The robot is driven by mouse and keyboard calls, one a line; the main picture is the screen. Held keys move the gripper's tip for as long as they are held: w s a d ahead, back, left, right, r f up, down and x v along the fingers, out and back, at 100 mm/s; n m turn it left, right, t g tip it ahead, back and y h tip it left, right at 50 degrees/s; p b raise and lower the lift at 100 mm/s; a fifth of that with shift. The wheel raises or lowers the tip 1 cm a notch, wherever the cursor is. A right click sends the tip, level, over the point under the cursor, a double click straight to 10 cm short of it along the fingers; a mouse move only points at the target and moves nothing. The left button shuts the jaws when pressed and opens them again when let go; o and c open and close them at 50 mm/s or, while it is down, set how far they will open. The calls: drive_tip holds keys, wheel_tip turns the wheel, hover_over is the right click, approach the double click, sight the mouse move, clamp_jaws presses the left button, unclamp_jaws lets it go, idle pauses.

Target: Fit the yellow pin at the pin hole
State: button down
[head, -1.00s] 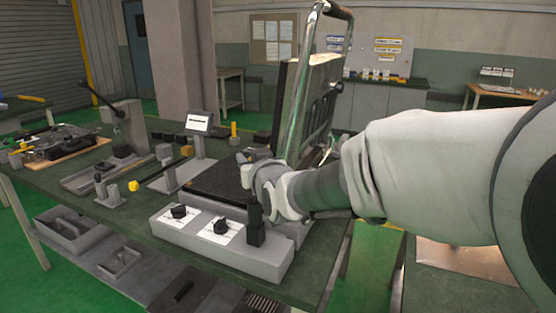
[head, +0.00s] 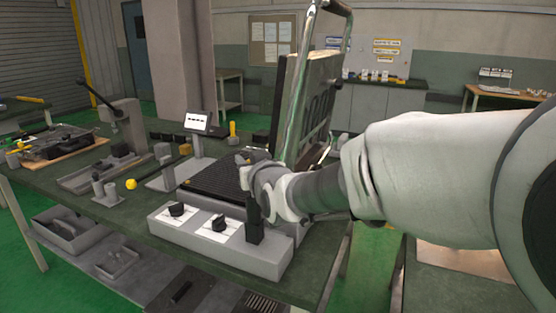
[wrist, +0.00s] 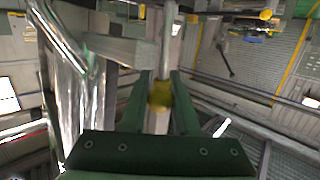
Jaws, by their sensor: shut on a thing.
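In the wrist view my gripper (wrist: 160,82) has its two dark green fingers closed on the yellow pin (wrist: 160,96), whose yellow part shows between them. A pale grey rod runs above and below the yellow part. In the head view my gripper (head: 245,160) is above the right rear of the black ribbed plate (head: 212,182), beside the raised lid (head: 308,100). The held pin cannot be made out there. I cannot make out the pin hole in either view.
A grey control box (head: 220,240) with two black knobs and a black upright switch stands in front of the plate. A chrome tube frame (head: 293,110) stands close by.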

drive_tip(key=shift+f+b, duration=1.55)
drive_tip(key=shift+f, duration=0.05)
drive_tip(key=shift+r, duration=0.15)
drive_tip(key=shift+r+p, duration=0.85)
drive_tip(key=shift+r, duration=0.9)
drive_tip(key=shift+b, duration=0.85)
idle(0.5)
drive_tip(key=shift+f+b, duration=1.8)
drive_tip(key=shift+f, duration=0.05)
drive_tip(key=c, duration=0.6)
unclamp_jaws()
drive_tip(key=shift+f, duration=0.1)
